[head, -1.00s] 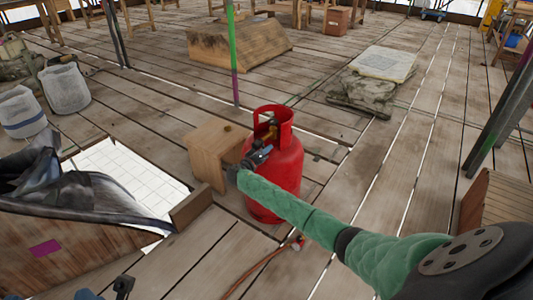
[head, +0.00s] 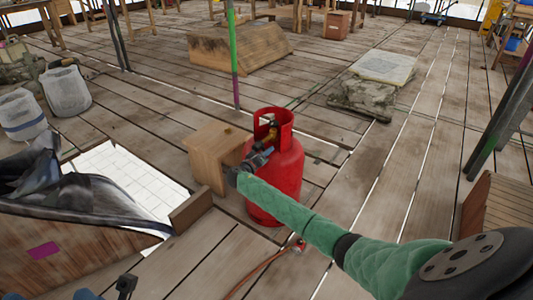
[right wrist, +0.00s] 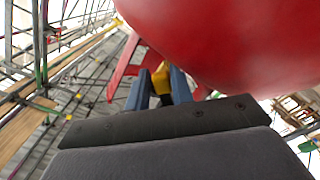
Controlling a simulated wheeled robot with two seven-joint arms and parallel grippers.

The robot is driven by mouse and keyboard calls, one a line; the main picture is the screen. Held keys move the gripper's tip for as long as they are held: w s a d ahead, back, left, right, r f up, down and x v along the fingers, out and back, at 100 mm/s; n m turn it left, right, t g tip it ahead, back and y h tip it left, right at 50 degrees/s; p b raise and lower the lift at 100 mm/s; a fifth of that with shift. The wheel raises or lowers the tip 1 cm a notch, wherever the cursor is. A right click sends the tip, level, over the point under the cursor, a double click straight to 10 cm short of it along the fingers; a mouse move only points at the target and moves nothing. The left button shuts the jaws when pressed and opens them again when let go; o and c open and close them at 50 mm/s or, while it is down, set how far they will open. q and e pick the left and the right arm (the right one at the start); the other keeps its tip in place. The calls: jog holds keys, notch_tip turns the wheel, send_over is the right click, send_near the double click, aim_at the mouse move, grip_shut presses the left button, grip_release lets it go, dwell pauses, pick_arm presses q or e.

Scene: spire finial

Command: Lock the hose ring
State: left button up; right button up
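A red gas cylinder (head: 278,180) stands upright on the plank floor, with a brass valve (head: 270,135) inside its collar. My right gripper (head: 262,157) reaches in from the lower right, its tip at the cylinder's upper side just below the valve. In the right wrist view its two blue-grey fingers (right wrist: 160,86) stand apart, with a yellow brass part (right wrist: 160,76) between their tips. I cannot tell whether they press on it. The hose ring cannot be picked out there. An orange-red hose (head: 262,268) lies on the floor, with a small fitting (head: 298,245) at its end.
A wooden box (head: 208,160) stands close left of the cylinder, with a small brass-coloured piece (head: 227,128) on top. An opening (head: 120,175) in the floor lies left of it.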

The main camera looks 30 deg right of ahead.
jog(key=shift+r+n+p, duration=0.1)
jog(key=shift+n+p, duration=0.2)
jog(key=shift+p, duration=0.15)
jog(key=n+p, duration=0.1)
jog(key=p, duration=0.1)
jog(key=r+n+p, duration=0.1)
jog(key=n+p, duration=0.2)
jog(key=p, duration=0.1)
jog(key=shift+s+d+r, duration=0.2)
jog(key=shift+s+r, duration=0.1)
jog(key=shift+s, duration=0.05)
jog(key=n+p, duration=0.1)
jog(key=r+n+p, duration=0.1)
jog(key=n+p, duration=0.1)
jog(key=shift+s, duration=0.15)
jog(key=s+a+f+y, duration=0.3)
jog(key=s+a+f, duration=0.2)
jog(key=s+a, duration=0.5)
jog(key=s+a+f+g+y, duration=0.1)
jog(key=s+a+f+y, duration=0.3)
jog(key=s+a, duration=0.6)
jog(key=shift+s+a+f+n+g+y, duration=0.35)
jog(key=shift+a+f, duration=0.25)
jog(key=shift+a, duration=1)
jog(key=shift+w, duration=0.15)
jog(key=shift+c, duration=0.4)
